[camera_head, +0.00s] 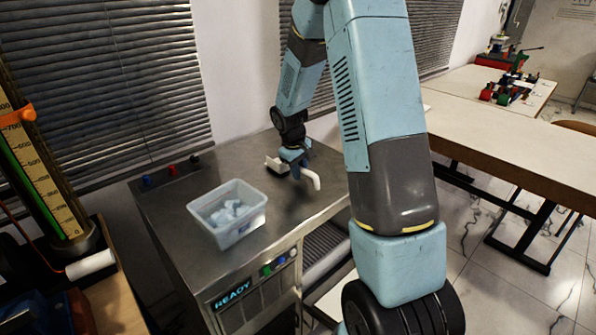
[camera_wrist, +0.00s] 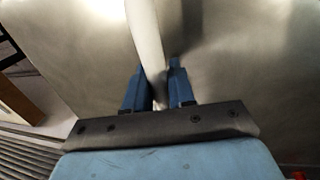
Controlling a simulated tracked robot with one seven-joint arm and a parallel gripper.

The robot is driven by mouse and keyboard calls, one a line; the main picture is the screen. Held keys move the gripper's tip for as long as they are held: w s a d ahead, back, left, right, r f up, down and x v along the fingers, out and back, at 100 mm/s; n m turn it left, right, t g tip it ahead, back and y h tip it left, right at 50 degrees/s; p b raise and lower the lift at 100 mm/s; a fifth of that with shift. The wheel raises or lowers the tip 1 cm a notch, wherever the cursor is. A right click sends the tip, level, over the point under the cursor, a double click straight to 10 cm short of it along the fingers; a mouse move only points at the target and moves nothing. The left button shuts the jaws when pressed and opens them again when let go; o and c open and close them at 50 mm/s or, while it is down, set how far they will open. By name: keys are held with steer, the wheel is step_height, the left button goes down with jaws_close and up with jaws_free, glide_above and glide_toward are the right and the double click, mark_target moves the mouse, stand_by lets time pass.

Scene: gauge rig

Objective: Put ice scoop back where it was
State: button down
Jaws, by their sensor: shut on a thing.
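The ice scoop (camera_head: 313,180) is white, and part of it shows on each side of my gripper (camera_head: 296,167) in the head view. The broader white part is at the left and the bent end is at the right. In the wrist view the scoop (camera_wrist: 146,38) is a pale bar running up between the two blue fingers of my gripper (camera_wrist: 158,88), which is shut on it. The scoop is over the steel top of the machine (camera_head: 282,222); I cannot tell whether it touches it. Its far end is out of the wrist view.
A clear plastic tub (camera_head: 242,232) with ice pieces stands on the machine top, left of my gripper. Blue and red knobs (camera_head: 172,171) line the back left edge. A tall gauge (camera_head: 45,170) stands at the left. The steel between tub and gripper is clear.

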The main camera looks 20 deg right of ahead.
steer(key=shift+f, duration=0.55)
steer(key=c, duration=0.9)
jaws_free()
steer(key=shift+o, duration=0.2)
steer(key=shift+r, duration=0.1)
step_height(320, 180, up, 13)
steer(key=a, duration=0.2)
steer(key=shift+s+a+r, duration=0.15)
steer(key=shift+s+a, duration=0.05)
steer(key=shift+s, duration=0.25)
